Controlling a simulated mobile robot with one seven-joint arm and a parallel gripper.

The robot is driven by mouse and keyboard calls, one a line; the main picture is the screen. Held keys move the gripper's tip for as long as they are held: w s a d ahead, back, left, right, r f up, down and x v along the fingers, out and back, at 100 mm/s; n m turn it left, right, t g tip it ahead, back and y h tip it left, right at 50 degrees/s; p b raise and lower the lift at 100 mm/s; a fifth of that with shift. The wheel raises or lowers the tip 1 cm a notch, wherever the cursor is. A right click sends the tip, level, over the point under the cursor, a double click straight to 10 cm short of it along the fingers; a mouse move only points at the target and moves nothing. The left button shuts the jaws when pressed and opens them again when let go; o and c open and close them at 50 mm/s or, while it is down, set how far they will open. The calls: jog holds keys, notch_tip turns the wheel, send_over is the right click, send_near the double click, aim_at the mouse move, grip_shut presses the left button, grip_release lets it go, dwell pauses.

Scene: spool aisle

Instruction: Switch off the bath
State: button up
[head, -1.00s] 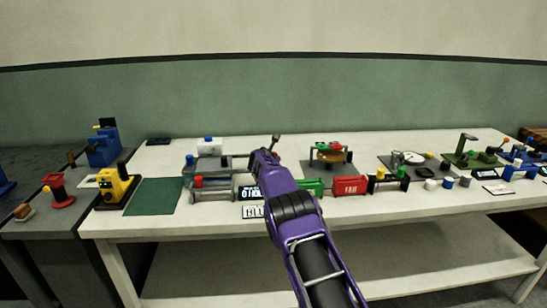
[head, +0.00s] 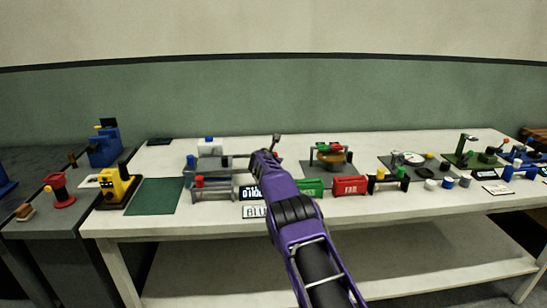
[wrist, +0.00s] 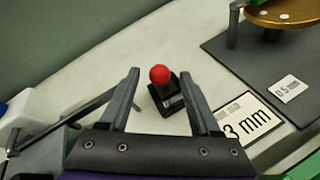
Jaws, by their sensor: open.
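In the wrist view a small switch with a round red knob (wrist: 159,74) stands on a black base (wrist: 166,102). My gripper (wrist: 158,76) is open and empty, with one dark finger on each side of the knob in the picture. I cannot tell how far the fingertips are above it. In the head view my gripper (head: 266,153) is over the middle of the white table, and my arm hides the red knob. A grey unit (head: 210,163) left of my gripper may be the bath; its identity is not clear.
A "3 mm" card (wrist: 245,122) lies right of the switch, beside a dark mat (wrist: 255,65) bearing a round brass-coloured plate (wrist: 284,14). A grey bar (wrist: 75,123) runs close to the left finger. Green and red bins (head: 350,186) stand right of my arm.

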jog(key=shift+a, duration=0.15)
jog(key=shift+s+a, duration=0.2)
jog(key=b+v, duration=0.3)
jog(key=v, duration=1.4)
jog(key=shift+d, duration=0.25)
jog(key=shift+r, duration=0.1)
